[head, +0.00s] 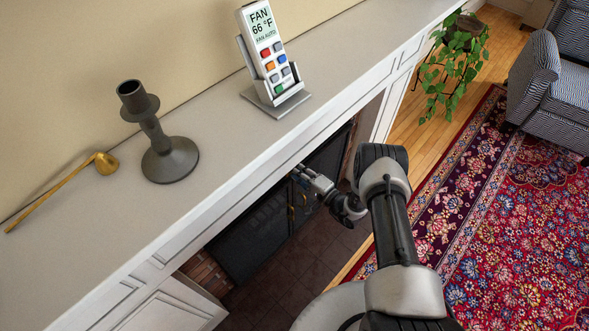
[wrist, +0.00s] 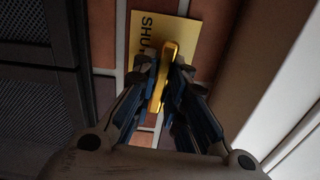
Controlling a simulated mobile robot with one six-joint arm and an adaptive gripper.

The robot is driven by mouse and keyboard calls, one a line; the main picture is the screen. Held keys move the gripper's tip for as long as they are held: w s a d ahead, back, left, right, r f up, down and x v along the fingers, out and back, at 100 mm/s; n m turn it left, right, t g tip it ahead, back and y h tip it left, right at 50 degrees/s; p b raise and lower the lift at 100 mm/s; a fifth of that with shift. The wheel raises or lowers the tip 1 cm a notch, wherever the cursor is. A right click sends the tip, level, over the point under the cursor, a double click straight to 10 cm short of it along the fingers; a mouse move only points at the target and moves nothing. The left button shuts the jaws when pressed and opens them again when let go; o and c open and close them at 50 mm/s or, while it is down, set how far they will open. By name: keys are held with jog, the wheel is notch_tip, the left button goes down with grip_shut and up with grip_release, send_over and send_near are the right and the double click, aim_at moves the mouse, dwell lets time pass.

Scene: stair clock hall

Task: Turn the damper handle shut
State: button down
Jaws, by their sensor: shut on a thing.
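The damper handle (wrist: 169,52) is a gold bar in the wrist view, standing in front of a brass-coloured plate (wrist: 145,27). The plate is fixed to the brick and shows the letters "SHU"; the rest is covered. My gripper (wrist: 166,75) has its blue-black fingers closed on both sides of the handle. In the head view my gripper (head: 308,178) reaches under the mantel beside the dark fireplace doors (head: 262,232). The damper handle cannot be made out there.
The mantel shelf (head: 230,135) overhangs the fireplace. On it are a remote in a stand (head: 276,100), a dark candlestick (head: 170,160) and a brass snuffer (head: 60,190). A white surround (wrist: 290,110) stands close right of my gripper. A patterned rug (head: 500,230) lies at right.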

jog(key=shift+n, duration=0.5)
jog(key=c, duration=1.6)
grip_release()
jog(key=shift+d, duration=0.1)
jog(key=v, duration=1.2)
